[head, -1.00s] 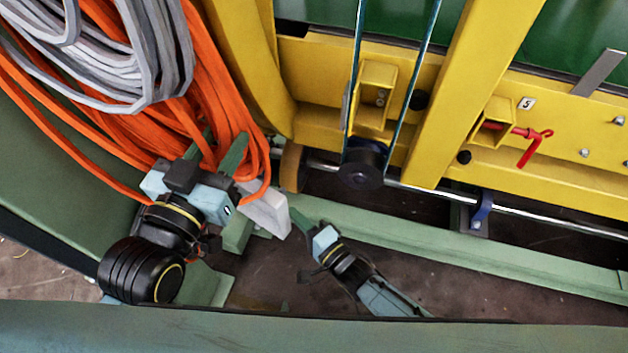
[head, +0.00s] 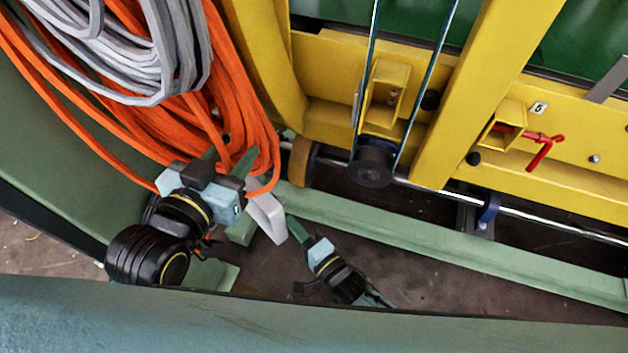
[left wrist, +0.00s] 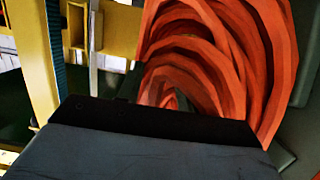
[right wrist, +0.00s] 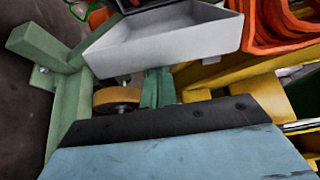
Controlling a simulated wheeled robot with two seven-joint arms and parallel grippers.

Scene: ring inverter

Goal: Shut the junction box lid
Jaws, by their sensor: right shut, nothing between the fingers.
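A light grey box-like piece (head: 266,217), which may be the junction box or its lid, shows between my two grippers in the head view. In the right wrist view it is a grey, wedge-shaped box (right wrist: 170,42) just beyond the fingers. I cannot tell lid from body, or how far open it is. My left gripper (head: 228,160) is open and empty, its dark green fingers apart beside the orange cable coil. My right gripper (head: 291,226) is shut and empty, its fingertips close to the grey piece's right side. I cannot tell whether they touch it. In the right wrist view the fingers (right wrist: 157,88) are together.
Orange cable (head: 240,110) and grey cable (head: 165,50) hang at the upper left. A yellow frame (head: 440,150) with a red handle (head: 543,145) fills the upper right. A green rail (head: 450,252) runs beyond my right gripper. Dark floor beneath it looks clear.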

